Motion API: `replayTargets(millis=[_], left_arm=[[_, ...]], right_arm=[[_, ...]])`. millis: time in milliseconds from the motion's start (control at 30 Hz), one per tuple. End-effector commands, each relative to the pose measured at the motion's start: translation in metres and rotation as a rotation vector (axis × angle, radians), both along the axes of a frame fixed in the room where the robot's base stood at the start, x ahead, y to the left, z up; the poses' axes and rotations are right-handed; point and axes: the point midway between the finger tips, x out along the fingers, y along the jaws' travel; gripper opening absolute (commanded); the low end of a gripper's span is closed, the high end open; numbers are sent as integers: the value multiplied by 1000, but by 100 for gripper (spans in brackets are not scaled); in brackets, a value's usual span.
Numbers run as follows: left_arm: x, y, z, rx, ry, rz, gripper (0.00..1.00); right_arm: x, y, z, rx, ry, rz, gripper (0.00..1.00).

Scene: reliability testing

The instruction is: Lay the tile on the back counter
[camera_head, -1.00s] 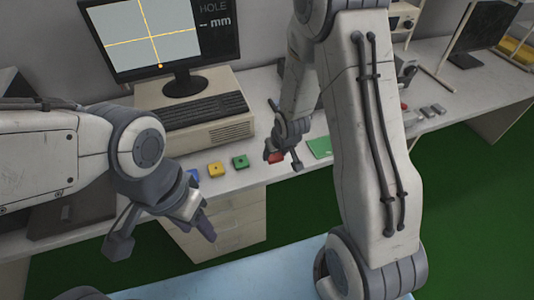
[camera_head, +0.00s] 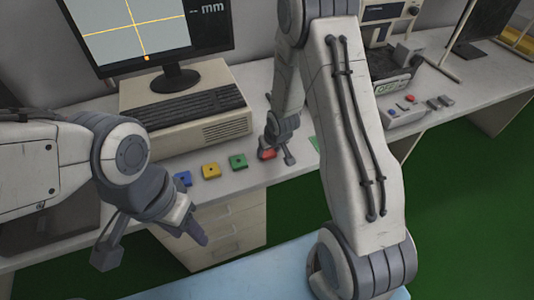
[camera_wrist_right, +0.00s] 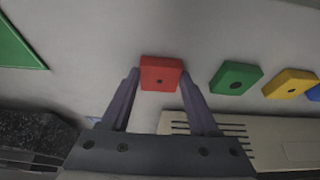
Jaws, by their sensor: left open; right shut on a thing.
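A red square tile (camera_head: 268,155) with a small dark hole is at my right gripper (camera_head: 279,155), over the counter (camera_head: 230,184) along the wall. In the right wrist view the red tile (camera_wrist_right: 161,73) sits between the two fingertips of my right gripper (camera_wrist_right: 160,82), which is shut on it. I cannot tell whether the tile touches the counter. My left gripper (camera_head: 152,240) is open and empty, in front of the counter edge.
Green (camera_head: 238,162), yellow (camera_head: 211,170) and blue (camera_head: 183,179) tiles lie in a row left of the red one. A flat green piece (camera_head: 314,143) is partly hidden behind my right arm. A keyboard (camera_head: 194,106) and monitor (camera_head: 150,30) stand behind. A grey button box (camera_head: 404,110) is at right.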

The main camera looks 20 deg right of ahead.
Motion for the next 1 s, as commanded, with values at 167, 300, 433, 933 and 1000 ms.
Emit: replayTargets(millis=[167, 300, 433, 933, 1000], left_arm=[[0, 0, 1, -1, -1, 0, 50], [0, 0, -1, -1, -1, 0, 50], [0, 0, 0, -1, -1, 0, 50], [0, 0, 7, 0, 0, 0, 50], [0, 0, 12, 0, 0, 0, 50]], right_arm=[[0, 1, 1, 0, -1, 1, 6], [1, 2, -2, 0, -1, 2, 69], [1, 2, -1, 0, 0, 2, 91], [-9, 1, 30, -1, -3, 3, 91], [-15, 1, 46, 0, -4, 3, 91]])
